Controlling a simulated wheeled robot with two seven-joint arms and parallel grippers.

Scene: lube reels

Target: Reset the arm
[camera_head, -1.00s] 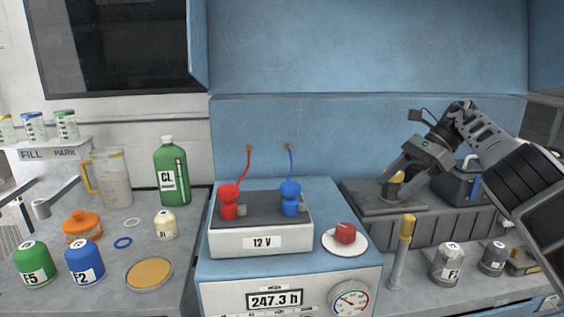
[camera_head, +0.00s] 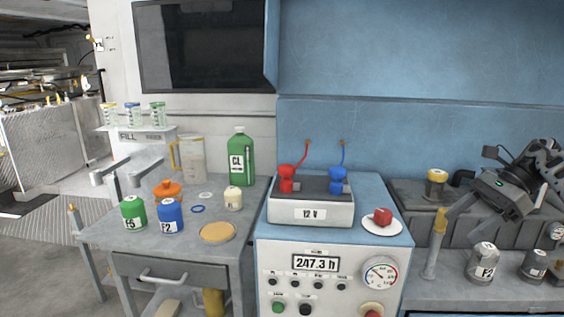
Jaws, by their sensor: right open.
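My right gripper (camera_head: 466,232) comes in from the right edge and points down and to the left. It is open, with nothing seen between its fingers. It is in front of the dark grey ribbed unit at the right, near a post with a yellow top (camera_head: 440,220). My left gripper is not in view.
A grey canister (camera_head: 482,264) and a darker one (camera_head: 534,266) stand below the right gripper. Bottles crowd the left bench (camera_head: 120,235).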

